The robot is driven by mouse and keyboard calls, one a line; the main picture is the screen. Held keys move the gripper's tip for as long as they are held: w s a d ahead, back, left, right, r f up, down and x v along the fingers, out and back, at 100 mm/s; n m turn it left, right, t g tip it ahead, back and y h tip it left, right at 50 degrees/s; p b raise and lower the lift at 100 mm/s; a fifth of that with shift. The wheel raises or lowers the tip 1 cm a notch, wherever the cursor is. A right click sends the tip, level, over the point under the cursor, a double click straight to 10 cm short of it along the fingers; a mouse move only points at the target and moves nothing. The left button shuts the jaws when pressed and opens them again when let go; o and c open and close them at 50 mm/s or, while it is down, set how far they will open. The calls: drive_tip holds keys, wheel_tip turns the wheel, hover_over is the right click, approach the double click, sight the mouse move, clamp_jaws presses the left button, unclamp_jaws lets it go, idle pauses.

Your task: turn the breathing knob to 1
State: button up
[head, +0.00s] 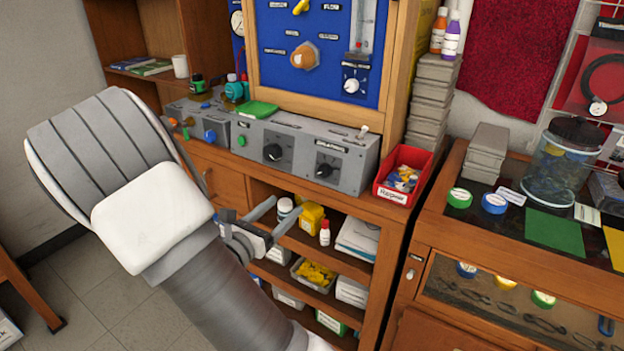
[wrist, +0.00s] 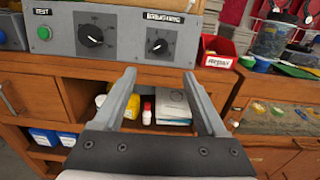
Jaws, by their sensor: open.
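The breathing knob (head: 323,170) is a small black dial on the right part of the grey control panel (head: 350,181), under a dark label. In the wrist view the breathing knob (wrist: 159,46) sits beyond and slightly above the gap between my fingers, clear of both. Its scale marks are too small to read. My gripper (head: 285,208) is open and empty, in front of the shelves and lower than the panel. The wrist view shows my gripper (wrist: 158,72) with two grey fingers spread apart, touching nothing.
A larger black knob (head: 272,152) and a green button (head: 241,140) lie left of the breathing knob. A red bin (head: 393,193) stands close to the panel's right end. Open shelves (head: 345,222) with bottles and boxes are below. The space before the panel looks free.

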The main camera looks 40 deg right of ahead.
sight(322, 172)
drive_tip(key=b+x, duration=0.2)
drive_tip(key=x, duration=1.4)
drive_tip(key=shift+d, duration=0.3)
drive_tip(key=shift+c, duration=0.2)
clamp_jaws()
